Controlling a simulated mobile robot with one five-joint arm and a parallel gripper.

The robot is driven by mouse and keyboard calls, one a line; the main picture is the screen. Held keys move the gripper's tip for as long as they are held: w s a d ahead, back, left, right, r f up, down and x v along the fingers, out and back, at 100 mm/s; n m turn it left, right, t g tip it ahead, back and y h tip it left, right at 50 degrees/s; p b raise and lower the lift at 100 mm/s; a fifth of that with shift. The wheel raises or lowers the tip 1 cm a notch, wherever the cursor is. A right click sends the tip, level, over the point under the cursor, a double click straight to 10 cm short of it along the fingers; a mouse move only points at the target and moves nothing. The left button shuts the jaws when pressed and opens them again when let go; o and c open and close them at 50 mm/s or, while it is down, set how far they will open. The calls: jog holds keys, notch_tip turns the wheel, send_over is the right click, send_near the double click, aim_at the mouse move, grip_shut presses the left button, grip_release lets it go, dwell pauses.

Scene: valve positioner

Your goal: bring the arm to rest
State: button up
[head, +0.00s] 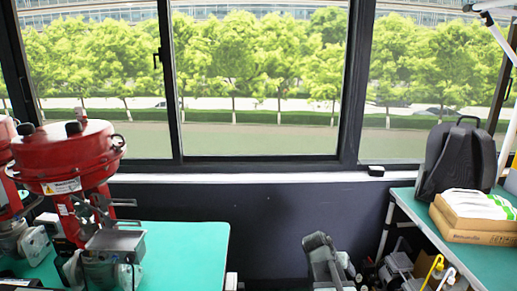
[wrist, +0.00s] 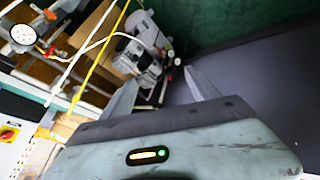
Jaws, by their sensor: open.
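My gripper (wrist: 162,76) shows in the wrist view with its two pale fingers spread wide apart. It is open, with nothing held between the fingers. Beyond the fingers, a grey and white device (wrist: 147,62) is seen at a steep tilt; the fingers look clear of it, though the distance is hard to judge.
A red valve actuator (head: 70,155) stands on the left green-topped table (head: 190,250). The right table (head: 480,262) bears a black backpack (head: 455,160) and a cardboard box (head: 470,220). Equipment sits below between them. The wrist view shows a yellow tube (wrist: 96,60) and a round gauge (wrist: 22,34).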

jog(key=s+a+f+n+g+y, duration=0.2)
jog(key=s+a+y, duration=0.1)
jog(key=s+a, duration=0.35)
jog(key=s+a+f+n+g+y, duration=0.1)
jog(key=s+a+f+y, duration=0.2)
jog(key=s+a, duration=0.3)
notch_tip(320, 180, up, 14)
jog(key=a+n+p, duration=0.1)
jog(key=p, duration=1.2)
jog(key=shift+w+g, duration=0.15)
jog(key=shift+g, duration=0.25)
